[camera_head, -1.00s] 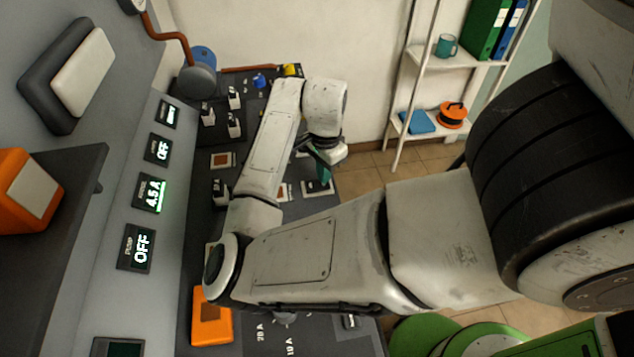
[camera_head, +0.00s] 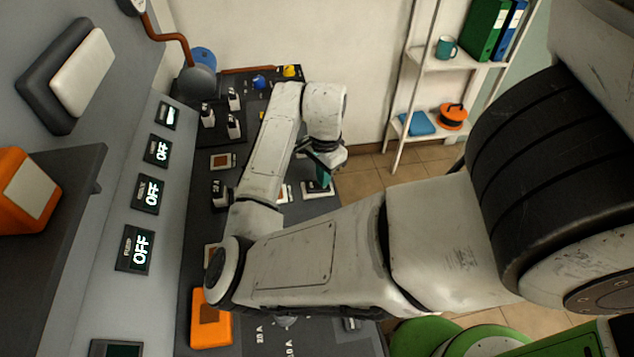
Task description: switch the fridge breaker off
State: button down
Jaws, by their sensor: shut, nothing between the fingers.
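My gripper (camera_head: 324,177) shows at the end of my bent arm, over the right edge of the dark breaker panel (camera_head: 197,172). Its teal fingers are shut and empty. They are just above a breaker on a white plate (camera_head: 318,191); I cannot tell whether they touch it. My arm hides much of the panel, and I cannot make out which breaker is labelled for the fridge. On the sloped display strip, the second lowest full display (camera_head: 148,194) reads OFF; its small label is hard to read. The display below it (camera_head: 136,249) reads PUMP, OFF.
More switches (camera_head: 234,126) and a blue knob (camera_head: 259,82) and yellow knob (camera_head: 289,71) stand at the panel's far end. An orange block (camera_head: 211,330) lies at the near end. A white shelf (camera_head: 408,132) stands beyond, with tiled floor before it.

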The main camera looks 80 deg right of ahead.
notch_tip(320, 180, up, 7)
jog(key=p, duration=0.5)
jog(key=shift+f, duration=0.15)
dwell(0.6)
